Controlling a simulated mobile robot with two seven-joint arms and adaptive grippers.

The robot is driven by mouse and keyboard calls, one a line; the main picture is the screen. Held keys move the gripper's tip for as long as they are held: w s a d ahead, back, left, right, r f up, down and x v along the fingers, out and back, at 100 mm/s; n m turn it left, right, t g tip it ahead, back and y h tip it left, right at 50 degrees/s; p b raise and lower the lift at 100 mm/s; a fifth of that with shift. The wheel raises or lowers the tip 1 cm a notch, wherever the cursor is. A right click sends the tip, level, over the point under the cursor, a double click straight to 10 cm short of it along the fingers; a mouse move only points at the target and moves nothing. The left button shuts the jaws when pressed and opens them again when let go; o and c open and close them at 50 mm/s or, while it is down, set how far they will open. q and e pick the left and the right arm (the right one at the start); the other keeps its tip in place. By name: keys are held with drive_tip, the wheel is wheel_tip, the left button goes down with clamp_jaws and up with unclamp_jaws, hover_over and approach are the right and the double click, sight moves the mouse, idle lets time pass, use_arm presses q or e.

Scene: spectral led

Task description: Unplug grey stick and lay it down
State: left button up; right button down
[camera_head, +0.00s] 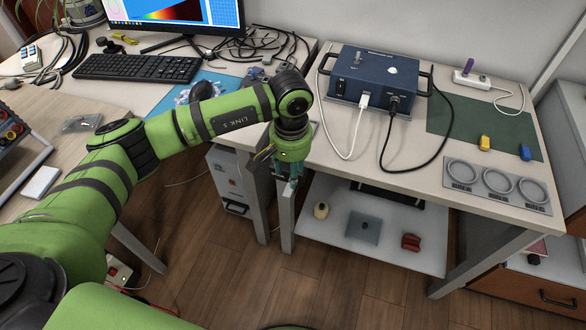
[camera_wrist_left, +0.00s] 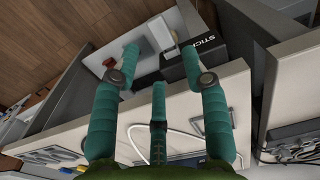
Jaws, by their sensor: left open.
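I cannot make out a grey stick with certainty in either view. A small stick (camera_head: 482,68), purplish in this light, stands upright in the white power strip (camera_head: 471,80) at the back right of the bench. A yellow stick (camera_head: 485,143) and a blue stick (camera_head: 525,152) lie on and beside the dark green mat (camera_head: 450,122). My left gripper (camera_head: 289,184) points down at the bench's left front corner, far from these sticks. In the left wrist view its teal fingers (camera_wrist_left: 160,62) are spread and empty. My right gripper is not in view.
A dark blue device (camera_head: 375,77) with white and black cables stands on the bench. A panel with three rings (camera_head: 497,186) lies at the front right. A lower shelf (camera_head: 330,235) holds small items. The left desk carries a keyboard (camera_head: 135,66) and cables.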

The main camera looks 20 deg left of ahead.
sight(291, 190)
use_arm(q)
drive_tip(key=shift+d+f+p, duration=0.1)
drive_tip(key=shift+f+p, duration=0.3)
drive_tip(key=shift+f, duration=2.95)
drive_tip(key=shift+s, duration=0.1)
clamp_jaws()
